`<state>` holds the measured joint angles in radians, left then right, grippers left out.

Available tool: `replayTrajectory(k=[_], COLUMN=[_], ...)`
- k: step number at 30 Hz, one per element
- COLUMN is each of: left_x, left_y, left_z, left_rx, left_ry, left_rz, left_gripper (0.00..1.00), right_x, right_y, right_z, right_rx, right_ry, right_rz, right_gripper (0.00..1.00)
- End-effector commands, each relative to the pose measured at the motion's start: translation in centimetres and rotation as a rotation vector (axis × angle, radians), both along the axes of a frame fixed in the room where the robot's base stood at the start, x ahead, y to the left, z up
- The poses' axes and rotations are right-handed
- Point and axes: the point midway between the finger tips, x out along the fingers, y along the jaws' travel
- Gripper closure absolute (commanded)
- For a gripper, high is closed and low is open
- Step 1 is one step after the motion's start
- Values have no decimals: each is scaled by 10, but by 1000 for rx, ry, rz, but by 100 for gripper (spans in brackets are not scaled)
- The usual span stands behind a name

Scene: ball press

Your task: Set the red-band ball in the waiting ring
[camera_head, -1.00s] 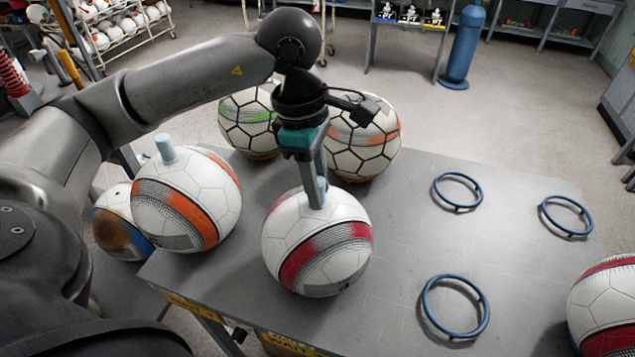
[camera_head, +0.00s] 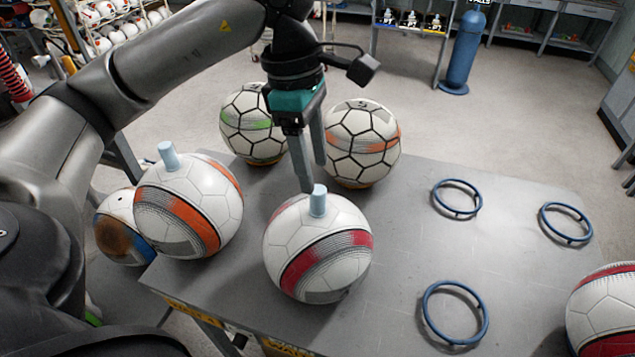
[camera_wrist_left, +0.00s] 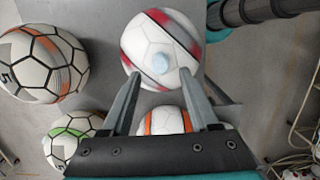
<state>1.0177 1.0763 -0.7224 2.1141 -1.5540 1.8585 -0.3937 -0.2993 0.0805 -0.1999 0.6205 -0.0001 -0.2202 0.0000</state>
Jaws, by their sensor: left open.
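The red-band ball (camera_head: 310,275) stands on the grey table with a pale blue peg (camera_head: 317,201) on top. It also shows in the left wrist view (camera_wrist_left: 150,40), its peg just beyond the fingertips. My left gripper (camera_head: 313,177) is open and empty, with its fingertips just above and behind the peg. Three blue rings lie empty on the table: a near one (camera_head: 425,308), a far one (camera_head: 434,199) and a right one (camera_head: 542,221). I cannot tell which is the waiting ring. My right gripper is not in view.
An orange-band ball (camera_head: 176,225) with a peg stands to the left. Behind are a green-marked ball (camera_head: 245,115) and an orange-marked ball (camera_head: 360,145). Another red-and-white ball (camera_head: 610,305) sits at the right edge. The table (camera_head: 400,235) between the red-band ball and rings is bare.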

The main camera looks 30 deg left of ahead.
Motion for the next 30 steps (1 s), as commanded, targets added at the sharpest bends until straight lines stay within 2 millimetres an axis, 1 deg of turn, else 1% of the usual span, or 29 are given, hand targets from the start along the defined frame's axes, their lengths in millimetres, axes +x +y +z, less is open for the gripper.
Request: replayTrajectory(k=[1,3,6,10,15,30], left_x=[1,0,-1,-2,-3,-3], left_y=[2,3,6,8,9,9], left_z=[13,28,44,57,63,63], left_rx=[-1,-1,-1,0,-1,0], left_ry=[-5,-6,-3,-1,1,1], left_rz=[0,-1,-1,-1,-1,-1], left_gripper=[39,39,39,39,39,39], right_x=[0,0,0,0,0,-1], right_y=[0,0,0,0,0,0], right_z=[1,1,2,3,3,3], right_rx=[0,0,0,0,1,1], right_ry=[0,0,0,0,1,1], right_rz=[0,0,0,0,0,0], right_gripper=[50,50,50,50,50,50])
